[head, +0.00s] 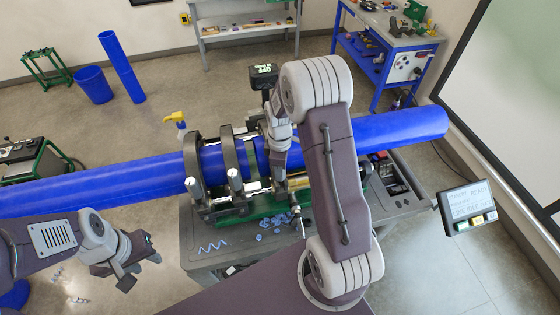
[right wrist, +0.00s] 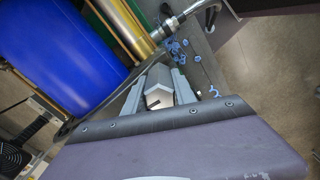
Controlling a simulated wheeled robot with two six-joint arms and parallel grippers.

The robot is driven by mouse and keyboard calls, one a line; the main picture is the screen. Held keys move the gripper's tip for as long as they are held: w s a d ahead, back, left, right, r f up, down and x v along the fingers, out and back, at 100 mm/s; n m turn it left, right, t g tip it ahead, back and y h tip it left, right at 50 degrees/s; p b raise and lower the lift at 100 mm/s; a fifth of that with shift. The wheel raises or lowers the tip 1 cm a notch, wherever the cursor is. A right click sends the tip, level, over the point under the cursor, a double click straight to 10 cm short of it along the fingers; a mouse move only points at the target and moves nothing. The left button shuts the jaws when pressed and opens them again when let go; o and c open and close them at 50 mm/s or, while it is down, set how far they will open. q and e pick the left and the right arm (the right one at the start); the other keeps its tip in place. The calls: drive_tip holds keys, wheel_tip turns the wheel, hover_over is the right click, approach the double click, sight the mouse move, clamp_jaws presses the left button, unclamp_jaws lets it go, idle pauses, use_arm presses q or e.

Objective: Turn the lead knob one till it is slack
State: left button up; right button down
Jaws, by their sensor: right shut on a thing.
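My right gripper (right wrist: 158,84) is shut on a grey, angular knob (right wrist: 160,92), one finger on each side of it. In the head view my right gripper (head: 279,140) is at the clamp frame around the blue pipe, and my wrist hides the held knob. The fusion machine's dark clamp rings (head: 192,165) stand around the blue pipe (head: 400,126). I cannot tell from these frames how tight the knob is. My left gripper (head: 140,270) is empty and apart from the cart, its fingers spread, at the lower left.
A control screen (head: 467,204) stands at the right. A brass-coloured rod (right wrist: 120,30) lies close to my right gripper. The floor beyond the cart is largely clear.

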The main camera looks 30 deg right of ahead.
drive_tip(key=shift+n, duration=2)
use_arm(q)
drive_tip(key=shift+a+r+p, duration=0.1)
drive_tip(key=shift+r+p, duration=0.3)
drive_tip(key=shift+r, duration=0.1)
use_arm(e)
drive_tip(key=shift+n, duration=0.9)
